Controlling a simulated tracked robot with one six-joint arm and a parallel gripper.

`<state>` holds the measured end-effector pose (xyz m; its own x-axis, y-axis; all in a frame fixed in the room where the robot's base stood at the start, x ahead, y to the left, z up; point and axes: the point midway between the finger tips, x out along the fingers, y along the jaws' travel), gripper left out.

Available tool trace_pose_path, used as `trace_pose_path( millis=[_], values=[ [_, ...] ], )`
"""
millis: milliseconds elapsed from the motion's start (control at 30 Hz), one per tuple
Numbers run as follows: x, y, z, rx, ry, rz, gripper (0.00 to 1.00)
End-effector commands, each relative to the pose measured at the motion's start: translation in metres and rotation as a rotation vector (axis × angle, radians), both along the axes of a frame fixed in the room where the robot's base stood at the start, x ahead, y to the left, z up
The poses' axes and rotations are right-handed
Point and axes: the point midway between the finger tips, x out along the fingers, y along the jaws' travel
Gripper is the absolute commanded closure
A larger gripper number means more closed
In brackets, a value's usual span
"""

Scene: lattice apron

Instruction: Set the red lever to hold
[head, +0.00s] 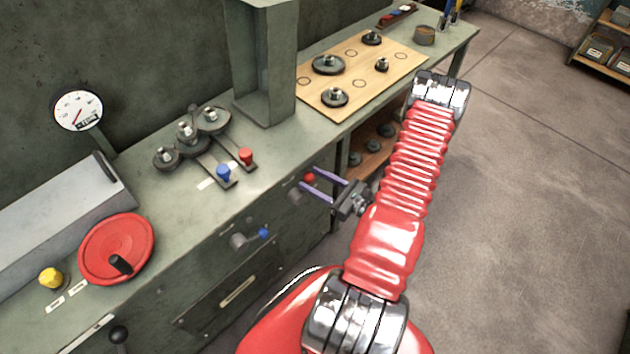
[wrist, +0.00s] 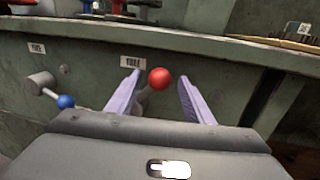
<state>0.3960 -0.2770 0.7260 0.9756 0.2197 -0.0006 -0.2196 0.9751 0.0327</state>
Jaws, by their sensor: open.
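The red lever (wrist: 159,78) is a round red ball on a short grey arm on the bench's front face. Its ball also shows in the head view (head: 309,178). In the wrist view the ball appears between the two purple fingers of my gripper (wrist: 159,80), nearer the left fingertip. My gripper (head: 310,180) is open, with its fingertips at the bench front; I cannot tell whether either touches the ball. A small white label (wrist: 132,62) sits above and left of the ball, its lettering blurred. The lever's pivot is partly hidden by the fingers.
A blue-ball lever (wrist: 66,101) is left of the red one on the same face. Above, the bench edge (wrist: 200,47) overhangs. Blue-topped (head: 223,172) and red-topped (head: 246,155) handles stand on the bench top. The floor (head: 480,230) to the right is clear.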

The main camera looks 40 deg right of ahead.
Motion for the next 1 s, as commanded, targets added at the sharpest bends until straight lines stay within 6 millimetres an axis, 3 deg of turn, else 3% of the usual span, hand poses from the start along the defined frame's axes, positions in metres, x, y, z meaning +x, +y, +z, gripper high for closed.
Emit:
trace_pose_path(
  millis=[267,900,1000],
  values=[
    [0.0006,0.0001,0.0001,0.0,0.0,0.0,0.53],
    [0.0004,-0.0001,0.0002,0.0,0.0,0.0,0.98],
    [0.0005,-0.0002,0.0002,0.0,0.0,-0.001,1.0]
  ],
)
